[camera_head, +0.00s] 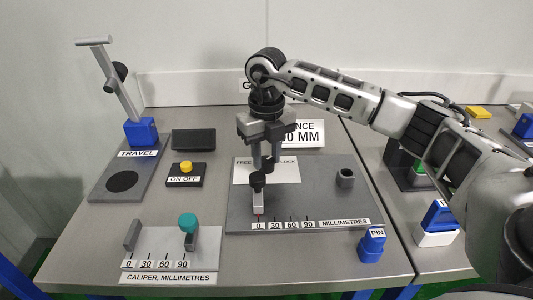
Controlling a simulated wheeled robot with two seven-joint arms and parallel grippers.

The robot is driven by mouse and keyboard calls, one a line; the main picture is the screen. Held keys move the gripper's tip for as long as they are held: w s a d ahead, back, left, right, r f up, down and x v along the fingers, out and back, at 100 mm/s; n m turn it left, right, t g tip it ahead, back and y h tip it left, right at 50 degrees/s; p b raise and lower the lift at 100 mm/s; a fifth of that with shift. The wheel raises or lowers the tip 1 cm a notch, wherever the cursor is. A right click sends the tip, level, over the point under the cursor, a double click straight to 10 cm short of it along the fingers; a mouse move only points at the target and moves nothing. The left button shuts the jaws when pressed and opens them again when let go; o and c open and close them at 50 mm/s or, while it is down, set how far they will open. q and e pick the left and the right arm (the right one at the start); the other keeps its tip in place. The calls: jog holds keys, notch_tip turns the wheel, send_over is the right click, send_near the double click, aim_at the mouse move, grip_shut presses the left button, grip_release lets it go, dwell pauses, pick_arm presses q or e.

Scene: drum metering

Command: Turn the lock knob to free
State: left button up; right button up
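A white card (285,172) lettered FREE and LOCK stands on the grey metering plate (325,190). A black knob (258,180) sits on top of a small grey slider (258,200) in front of the card, above the 0 mark of the millimetre scale. My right gripper (264,164) points down from above, its fingertips just over and behind the knob, in front of the card. The fingers overlap dark parts there, so I cannot tell whether they touch the knob or how far they are apart. My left gripper is out of view.
A caliper (168,247) with a teal knob (187,222) lies at front left. A yellow button (186,167) and a TRAVEL lever (122,90) stand at left. A grey socket (345,178) is on the plate's right; a blue PIN (371,245) stands beyond its front edge.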

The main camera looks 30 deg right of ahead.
jog(key=shift+n, duration=0.3)
jog(key=shift+c, duration=0.3)
jog(key=n, duration=0.3)
jog(key=shift+n, duration=0.3)
jog(key=n, duration=0.3)
jog(key=shift+n+b, duration=0.3)
jog(key=shift+b, duration=0.05)
jog(key=shift+n, duration=0.9)
jog(key=n, duration=0.4)
jog(key=shift+n+b, duration=0.3)
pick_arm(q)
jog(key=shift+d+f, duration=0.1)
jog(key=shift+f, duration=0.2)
pick_arm(e)
jog(key=shift+w+r+n, duration=0.1)
jog(key=shift+n, duration=1.7)
jog(key=o, duration=1)
